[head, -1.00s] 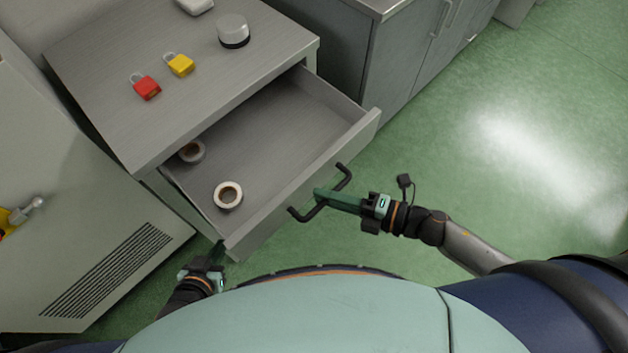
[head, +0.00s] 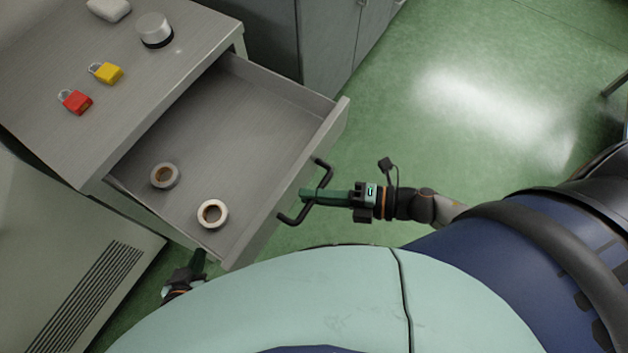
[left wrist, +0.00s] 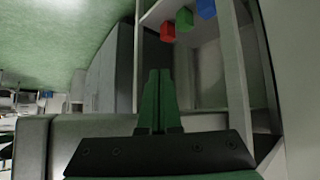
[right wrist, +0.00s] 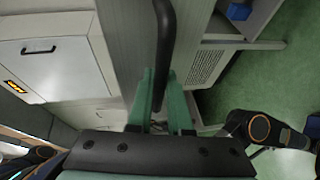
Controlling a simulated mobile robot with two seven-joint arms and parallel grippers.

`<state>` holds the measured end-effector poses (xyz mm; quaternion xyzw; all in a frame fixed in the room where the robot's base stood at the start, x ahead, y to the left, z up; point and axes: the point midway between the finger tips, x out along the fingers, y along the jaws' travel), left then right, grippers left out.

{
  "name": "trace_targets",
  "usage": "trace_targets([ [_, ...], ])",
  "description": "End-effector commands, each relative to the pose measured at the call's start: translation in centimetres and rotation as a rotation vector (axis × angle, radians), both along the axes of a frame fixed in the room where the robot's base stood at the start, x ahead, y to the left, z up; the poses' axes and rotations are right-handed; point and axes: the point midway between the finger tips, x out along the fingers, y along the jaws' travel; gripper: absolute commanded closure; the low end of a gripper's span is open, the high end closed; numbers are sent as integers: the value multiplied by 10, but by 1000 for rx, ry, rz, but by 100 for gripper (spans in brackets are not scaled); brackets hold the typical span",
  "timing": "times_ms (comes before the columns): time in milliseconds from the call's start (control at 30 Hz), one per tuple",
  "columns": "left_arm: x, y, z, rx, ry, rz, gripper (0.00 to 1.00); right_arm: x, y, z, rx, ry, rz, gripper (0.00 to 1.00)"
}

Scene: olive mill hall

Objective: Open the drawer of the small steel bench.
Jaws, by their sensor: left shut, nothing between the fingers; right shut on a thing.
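The small steel bench (head: 160,90) stands at the upper left of the head view. Its drawer (head: 245,115) is pulled well out, with its inside showing. Two tape rolls, one grey (head: 165,175) and one white (head: 212,213), lie in it. My right gripper (head: 308,195) is shut on the black bar handle (head: 318,168) on the drawer front; the handle also passes between its fingers in the right wrist view (right wrist: 163,45). My left gripper (head: 198,260) is shut and empty, low beside the drawer's near corner. Its closed fingers show in the left wrist view (left wrist: 158,95).
A red padlock (head: 76,102), a yellow padlock (head: 108,74), a grey-white round container (head: 154,30) and a pale object (head: 109,9) sit on the bench top. A vented cabinet (head: 70,260) stands at the left. Green floor (head: 450,120) is clear at the right.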

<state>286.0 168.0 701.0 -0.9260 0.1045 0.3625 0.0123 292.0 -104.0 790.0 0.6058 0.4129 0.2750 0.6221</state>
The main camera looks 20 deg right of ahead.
Motion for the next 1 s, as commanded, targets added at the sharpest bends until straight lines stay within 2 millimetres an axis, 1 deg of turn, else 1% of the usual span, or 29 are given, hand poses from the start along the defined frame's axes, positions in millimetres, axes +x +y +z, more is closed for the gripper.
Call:
trace_targets([
  [33, 0, 0, 0, 0, 0, 0, 100, 1, 0, 0, 0, -1, -1, 80],
  [200, 0, 0, 0, 0, 0, 0, 100, 1, 0, 0, 0, -1, -1, 61],
  [267, 0, 0, 0, 0, 0, 0, 100, 1, 0, 0, 0, -1, -1, 55],
  [300, 0, 0, 0, 0, 0, 0, 100, 1, 0, 0, 0, -1, 0, 53],
  [767, 0, 0, 0, 0, 0, 0, 100, 0, -1, 0, 0, 0, 0, 53],
  [867, 0, 0, -1, 0, 0, 0, 100, -3, -6, 0, -2, 0, -1, 53],
  [1000, 0, 0, -3, 0, 0, 0, 100, -14, -23, 3, -3, 3, 0, 53],
])
